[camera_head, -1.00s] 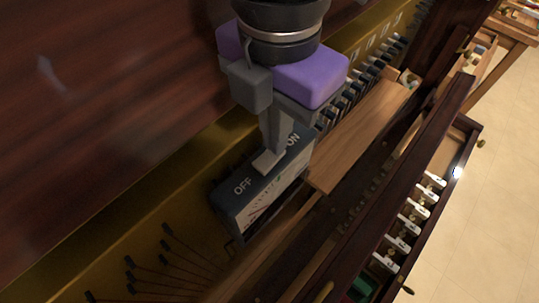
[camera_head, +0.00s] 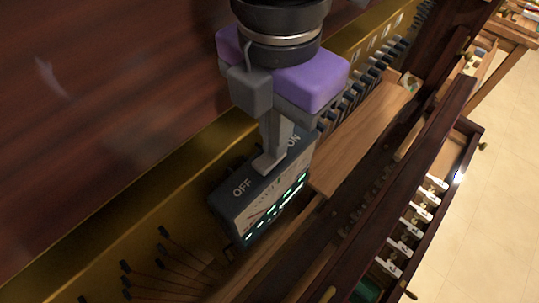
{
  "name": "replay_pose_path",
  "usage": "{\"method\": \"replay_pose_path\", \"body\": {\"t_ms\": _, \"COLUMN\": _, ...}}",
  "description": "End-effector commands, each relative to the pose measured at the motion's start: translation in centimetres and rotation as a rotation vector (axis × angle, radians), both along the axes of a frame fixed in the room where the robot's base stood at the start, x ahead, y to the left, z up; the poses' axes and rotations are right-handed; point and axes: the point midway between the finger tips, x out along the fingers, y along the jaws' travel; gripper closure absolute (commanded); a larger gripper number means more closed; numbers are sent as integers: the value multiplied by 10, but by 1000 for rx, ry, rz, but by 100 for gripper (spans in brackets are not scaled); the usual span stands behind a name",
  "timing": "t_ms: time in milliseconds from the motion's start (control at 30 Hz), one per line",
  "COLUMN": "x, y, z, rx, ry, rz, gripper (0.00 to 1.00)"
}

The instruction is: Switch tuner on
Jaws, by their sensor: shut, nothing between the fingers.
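The tuner (camera_head: 232,205) is a dark box with OFF at the left and ON at the right of its top face. It sits inside the piano among the wooden parts. Its front dial face (camera_head: 275,205) shows lit green-white marks. My gripper (camera_head: 268,165) is shut and empty, pointing down, with its fingertips at the top of the tuner between the two labels. The fingers hide the switch, so I cannot tell its position directly.
A wooden board (camera_head: 360,140) lies right of the tuner. Thin dark rods (camera_head: 170,245) stand at the lower left. A drawer with white tags (camera_head: 413,222) is at the right. A dark red-brown panel (camera_head: 90,90) fills the upper left.

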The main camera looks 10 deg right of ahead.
Motion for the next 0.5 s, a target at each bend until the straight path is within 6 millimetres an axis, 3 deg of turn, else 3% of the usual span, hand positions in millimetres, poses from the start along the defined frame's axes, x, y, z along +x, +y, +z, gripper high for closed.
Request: {"method": "replay_pose_path", "body": {"t_ms": 500, "x": 1, "y": 0, "z": 39, "rx": 0, "ry": -4, "rz": -1, "gripper": 100}}
